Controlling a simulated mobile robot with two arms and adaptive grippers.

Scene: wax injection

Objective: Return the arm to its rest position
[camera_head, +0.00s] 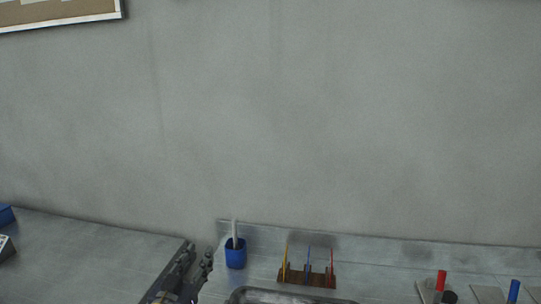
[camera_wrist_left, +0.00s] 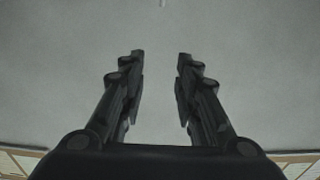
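My left gripper (camera_head: 196,258) comes in at the bottom edge of the head view, left of the blue cup. Its two dark fingers point up and away. In the left wrist view, the left gripper (camera_wrist_left: 160,60) is open, with a clear gap between its fingers and nothing held. Only plain grey surface shows beyond the fingertips. My right gripper is in neither view.
A blue cup (camera_head: 236,256) with a light-coloured tool stands on the bench. A brown rack (camera_head: 306,277) holds yellow, blue and red sticks. A metal tray (camera_head: 290,297) lies in front. Red (camera_head: 440,281) and blue (camera_head: 514,291) upright pieces stand at right. The left bench (camera_head: 80,262) is mostly clear.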

